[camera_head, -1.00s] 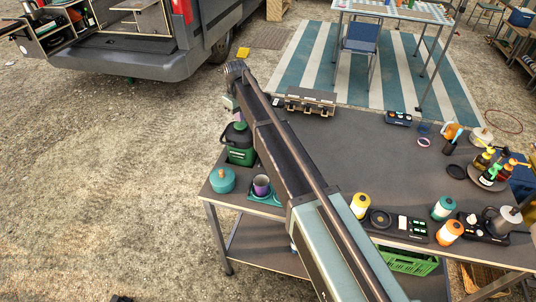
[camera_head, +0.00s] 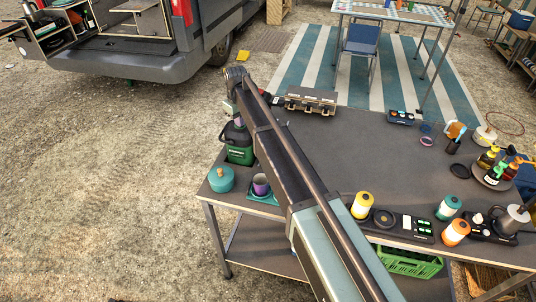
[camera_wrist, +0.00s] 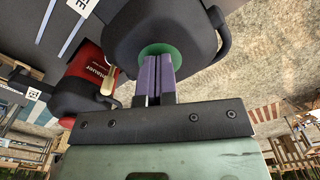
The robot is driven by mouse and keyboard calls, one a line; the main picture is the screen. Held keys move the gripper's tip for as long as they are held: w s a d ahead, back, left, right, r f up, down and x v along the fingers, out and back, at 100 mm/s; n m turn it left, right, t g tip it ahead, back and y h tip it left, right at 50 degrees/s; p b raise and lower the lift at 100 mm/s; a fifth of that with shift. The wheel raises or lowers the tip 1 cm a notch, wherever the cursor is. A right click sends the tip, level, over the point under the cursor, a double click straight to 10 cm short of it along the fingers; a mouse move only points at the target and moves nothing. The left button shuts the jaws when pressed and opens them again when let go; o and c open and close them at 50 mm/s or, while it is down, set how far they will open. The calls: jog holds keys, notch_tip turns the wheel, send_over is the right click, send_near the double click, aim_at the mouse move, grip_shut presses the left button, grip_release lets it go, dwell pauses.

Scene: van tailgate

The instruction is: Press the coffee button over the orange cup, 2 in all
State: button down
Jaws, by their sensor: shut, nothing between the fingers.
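My gripper (camera_head: 238,120) has purple fingers, shut and empty. In the wrist view my gripper (camera_wrist: 158,56) points at a green round button (camera_wrist: 148,52) on a black rounded top (camera_wrist: 140,28). The fingertips overlap the button; I cannot tell whether they press it. I see no orange cup by the flask; my arm hides part of the table. An orange mug-like vessel (camera_head: 455,129) stands far right.
A red container (camera_wrist: 85,78) with a dark top stands beside the black top. A long multi-part device (camera_head: 311,100) lies at the back edge. Bottles and canisters crowd the right side. The table's middle is clear.

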jog(key=shift+r+p, duration=1.95)
jog(key=shift+p, duration=0.05)
notch_tip(320, 180, up, 6)
jog(key=p, duration=0.6)
